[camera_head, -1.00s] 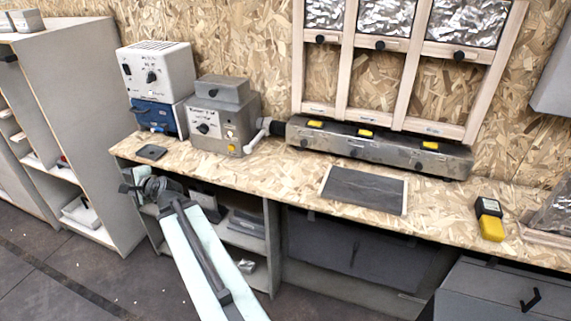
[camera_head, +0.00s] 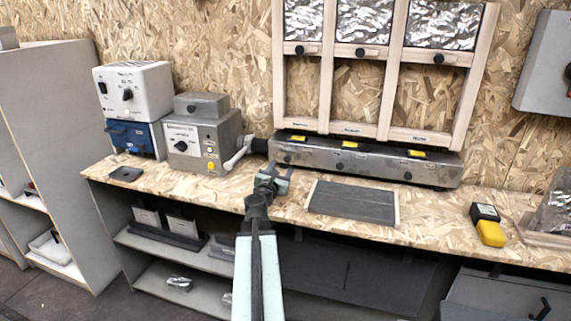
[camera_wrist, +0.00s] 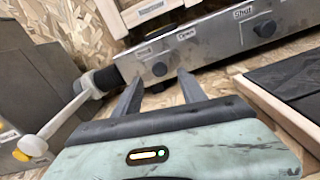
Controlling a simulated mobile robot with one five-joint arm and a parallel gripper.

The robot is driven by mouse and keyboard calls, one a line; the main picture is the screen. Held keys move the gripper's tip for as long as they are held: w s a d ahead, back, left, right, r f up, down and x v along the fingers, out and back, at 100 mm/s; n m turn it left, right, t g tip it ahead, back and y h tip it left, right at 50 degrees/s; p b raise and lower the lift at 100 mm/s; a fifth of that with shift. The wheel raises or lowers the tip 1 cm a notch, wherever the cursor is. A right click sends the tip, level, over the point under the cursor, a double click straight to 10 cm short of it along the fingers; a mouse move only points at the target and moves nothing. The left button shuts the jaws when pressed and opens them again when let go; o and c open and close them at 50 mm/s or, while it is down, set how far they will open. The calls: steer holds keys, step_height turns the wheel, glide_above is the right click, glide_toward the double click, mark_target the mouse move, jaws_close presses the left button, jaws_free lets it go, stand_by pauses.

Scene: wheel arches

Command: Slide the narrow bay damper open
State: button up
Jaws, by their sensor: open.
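A wooden frame (camera_head: 392,85) with three bays stands against the back wall. The left bay looks narrowest. Each bay has a foil panel in its upper part; the left panel (camera_head: 304,20) has a dark knob (camera_head: 299,50) at its lower edge. Below is a long metal box (camera_head: 375,165) with yellow tabs on top and dark knobs on its front; "Open" and "Shut" labels show in the wrist view. I cannot tell which part is the narrow bay damper. My gripper (camera_head: 273,178) is open and empty, in front of the box's left end. In the wrist view its fingers (camera_wrist: 158,84) point toward a box knob (camera_wrist: 160,68), apart from it.
A white-handled lever (camera_head: 238,152) juts out at the box's left end, close to my gripper. A grey machine (camera_head: 198,140) stands left of it. A dark slate panel (camera_head: 352,201) lies on the bench to the right. A yellow-and-black device (camera_head: 488,225) lies farther right.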

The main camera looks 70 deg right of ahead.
mark_target(287, 160)
steer(key=d, duration=0.5)
steer(key=shift+w+d, duration=0.25)
jaws_close()
stand_by(1.0)
